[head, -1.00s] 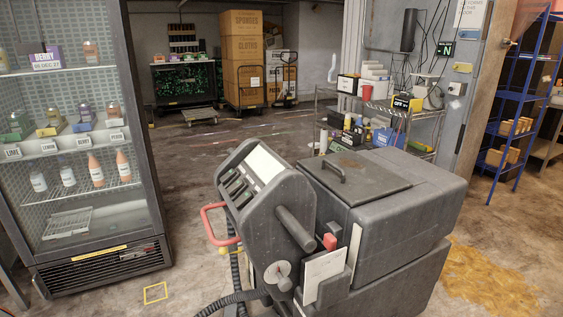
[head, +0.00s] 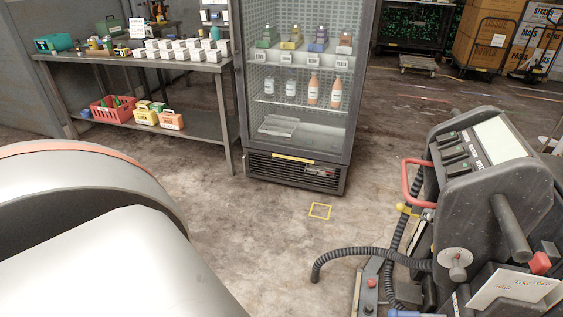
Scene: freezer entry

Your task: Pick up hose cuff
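A black ribbed hose (head: 352,251) comes out of the grey floor machine (head: 490,195) at the right of the head view. It arches to the left and its free end (head: 316,276) hangs down above the concrete floor; this is the likely hose cuff, though a separate cuff is too small to make out. A second ribbed hose (head: 399,235) runs down the machine's near side. Neither of my grippers shows in the head view. A large pale part of my own body fills the lower left and hides the floor there.
A glass-front fridge (head: 300,100) with bottles stands ahead. A metal table (head: 190,68) with small white boxes stands at the left, with a red basket (head: 113,110) on its lower shelf. Floor between fridge and machine is clear.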

